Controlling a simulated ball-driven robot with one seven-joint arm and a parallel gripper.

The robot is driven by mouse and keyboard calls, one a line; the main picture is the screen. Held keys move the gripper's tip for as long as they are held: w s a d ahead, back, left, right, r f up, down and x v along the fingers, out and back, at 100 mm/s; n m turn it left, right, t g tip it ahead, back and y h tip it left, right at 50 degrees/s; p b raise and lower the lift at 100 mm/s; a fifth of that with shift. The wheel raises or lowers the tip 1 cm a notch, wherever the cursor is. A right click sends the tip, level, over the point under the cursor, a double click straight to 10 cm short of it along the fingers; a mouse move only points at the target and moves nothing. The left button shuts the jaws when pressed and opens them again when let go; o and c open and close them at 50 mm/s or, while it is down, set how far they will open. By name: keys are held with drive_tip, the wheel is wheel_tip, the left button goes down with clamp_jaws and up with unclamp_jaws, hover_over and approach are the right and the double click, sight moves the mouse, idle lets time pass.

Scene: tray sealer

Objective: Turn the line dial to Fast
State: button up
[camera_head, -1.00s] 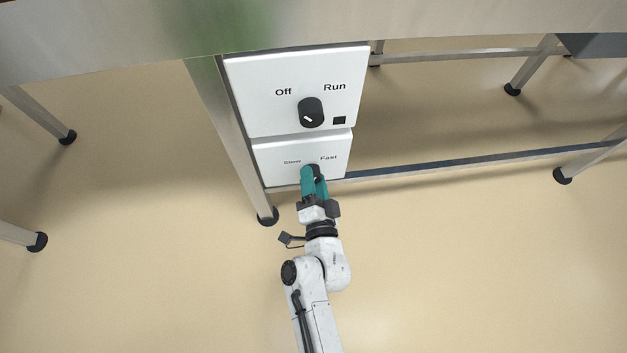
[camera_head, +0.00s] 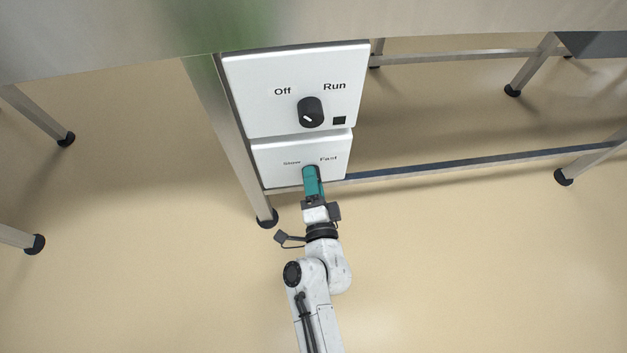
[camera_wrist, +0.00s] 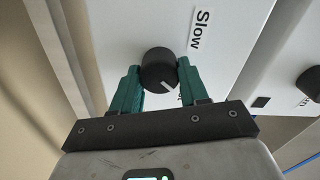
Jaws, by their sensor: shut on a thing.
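The line dial is a round black knob (camera_wrist: 158,68) on the lower white panel (camera_head: 275,172). My gripper (camera_wrist: 158,72) has its teal fingers shut on it, one on each side. The knob's white mark faces the lower right in the wrist view. The label Slow (camera_wrist: 199,30) is clear there; another label is mostly hidden behind the right finger. In the head view, the labels Slow (camera_head: 291,162) and Fast (camera_head: 328,158) sit above my gripper (camera_head: 310,170), which hides most of the dial.
The upper white panel (camera_head: 250,90) carries a larger black Off/Run dial (camera_head: 311,112) and a small black square (camera_head: 339,121). A steel leg (camera_head: 225,130) stands left of the panels, with a low steel rail (camera_head: 450,166) to the right. The floor around is clear.

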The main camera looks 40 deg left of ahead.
drive_tip(key=shift+w, duration=0.15)
drive_tip(key=o, duration=1.1)
drive_tip(key=shift+c, duration=0.2)
drive_tip(key=shift+d, duration=0.1)
drive_tip(key=b+v, duration=0.1)
drive_tip(key=v, duration=0.9)
drive_tip(key=shift+s+d, duration=0.2)
drive_tip(key=shift+s, duration=0.15)
